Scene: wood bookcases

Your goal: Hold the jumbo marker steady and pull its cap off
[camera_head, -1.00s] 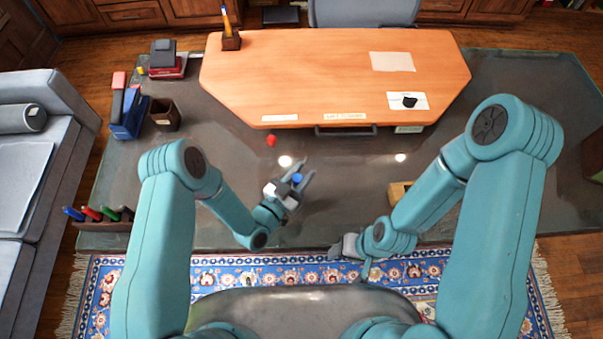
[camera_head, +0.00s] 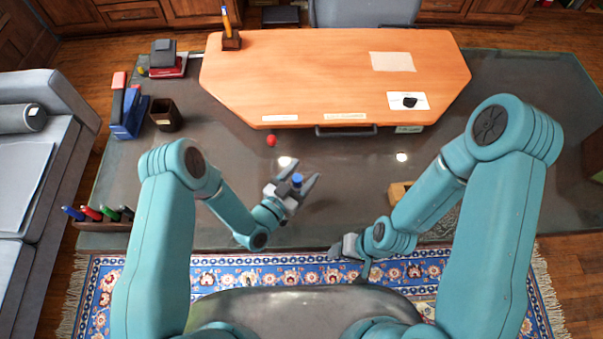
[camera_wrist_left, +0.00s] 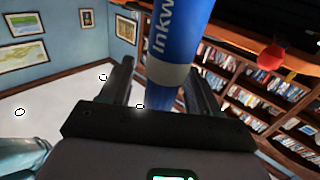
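The jumbo marker is a thick blue cylinder with white "Inkw..." lettering; in the left wrist view the marker (camera_wrist_left: 180,40) stands out large between the fingers. In the head view only the small blue top of the marker (camera_head: 297,180) shows at my left gripper (camera_head: 298,171). The left fingers are spread on either side of the marker, with a visible gap on one side. The boundary of the cap is not clear. My right gripper (camera_head: 343,248) is low near the front edge of the glass table, apart from the marker; its finger opening is not clear.
A pen rack (camera_head: 103,222) with several coloured pens is at the left. A red ball-like object (camera_head: 271,141) lies beyond the left gripper. A wooden box (camera_head: 398,192) is partly hidden by my right arm. The orange desk (camera_head: 320,75) is behind; dark glass (camera_head: 345,195) lies between.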

